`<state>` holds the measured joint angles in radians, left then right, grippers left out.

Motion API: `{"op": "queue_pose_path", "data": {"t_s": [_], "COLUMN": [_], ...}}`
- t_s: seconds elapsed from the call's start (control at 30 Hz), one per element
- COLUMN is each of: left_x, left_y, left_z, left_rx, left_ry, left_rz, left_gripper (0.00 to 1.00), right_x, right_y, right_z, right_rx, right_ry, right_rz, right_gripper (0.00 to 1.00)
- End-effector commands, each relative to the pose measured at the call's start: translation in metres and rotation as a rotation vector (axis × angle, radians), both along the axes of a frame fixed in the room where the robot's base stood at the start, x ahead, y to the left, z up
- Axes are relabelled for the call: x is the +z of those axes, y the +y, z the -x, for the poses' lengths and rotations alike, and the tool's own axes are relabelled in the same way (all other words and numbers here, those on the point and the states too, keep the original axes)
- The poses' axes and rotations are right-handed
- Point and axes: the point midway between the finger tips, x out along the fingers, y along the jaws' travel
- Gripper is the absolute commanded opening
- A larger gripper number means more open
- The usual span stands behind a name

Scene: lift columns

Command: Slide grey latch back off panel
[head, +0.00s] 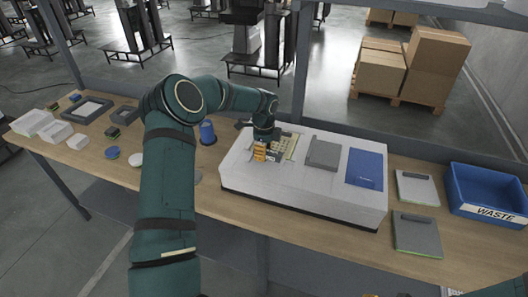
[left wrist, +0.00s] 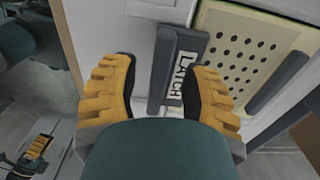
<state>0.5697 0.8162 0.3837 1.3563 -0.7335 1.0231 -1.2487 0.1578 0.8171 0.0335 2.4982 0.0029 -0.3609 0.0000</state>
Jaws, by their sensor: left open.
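The grey latch (left wrist: 187,78), a dark bar with a plate lettered LATCH, lies at the left edge of the cream panel (left wrist: 246,48) with rows of holes. I cannot tell how far it overlaps the panel. My left gripper (left wrist: 163,72) is open, with its yellow fingers on either side of the latch; the right finger hides part of the plate. In the head view, my left gripper (head: 260,152) points down at the white unit's left part, beside the panel (head: 289,145), and the latch is hidden. My right gripper (left wrist: 36,148) shows small at lower left in the wrist view.
The white unit (head: 315,197) also carries a grey block (head: 324,153) and a blue plate (head: 365,168). A blue waste bin (head: 487,199) and two grey devices stand right on the wooden bench. A blue cylinder (head: 207,132) stands left of the unit. Another dark bar (left wrist: 278,83) lies on the panel.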

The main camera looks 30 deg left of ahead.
Motion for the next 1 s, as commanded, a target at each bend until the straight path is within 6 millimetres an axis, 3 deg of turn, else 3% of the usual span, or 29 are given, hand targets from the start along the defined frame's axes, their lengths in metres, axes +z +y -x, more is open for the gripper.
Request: {"op": "queue_pose_path", "data": {"t_s": [0.37,0.47,0.5,0.53,1.0], "left_x": [-0.0053,-0.0052,-0.0052,-0.0051,-0.006], "left_y": [-0.0001,-0.0001,-0.0001,-0.0001,-0.002], "left_z": [0.0001,0.0,0.0,0.0,0.0066], "left_rx": [-0.001,-0.001,-0.001,-0.001,-0.003], "left_ry": [0.0,0.0,0.0,0.0,0.001], "left_rz": [0.0,0.0,0.0,0.0,-0.002], "left_gripper": [0.46,0.17,0.03,0.0,0.0], "right_x": [0.0002,0.0002,0.0002,0.0002,-0.0025], "right_y": [-0.0001,-0.0001,-0.0001,-0.0001,0.0001], "right_z": [-0.0001,-0.0001,-0.0001,-0.0001,-0.0001], "right_rx": [0.0,0.0,0.0,0.0,0.0], "right_ry": [0.0,0.0,0.0,0.0,0.0], "right_rz": [0.0,0.0,0.0,0.0,0.0], "right_gripper": [0.47,0.47,0.47,0.47,0.47]}}
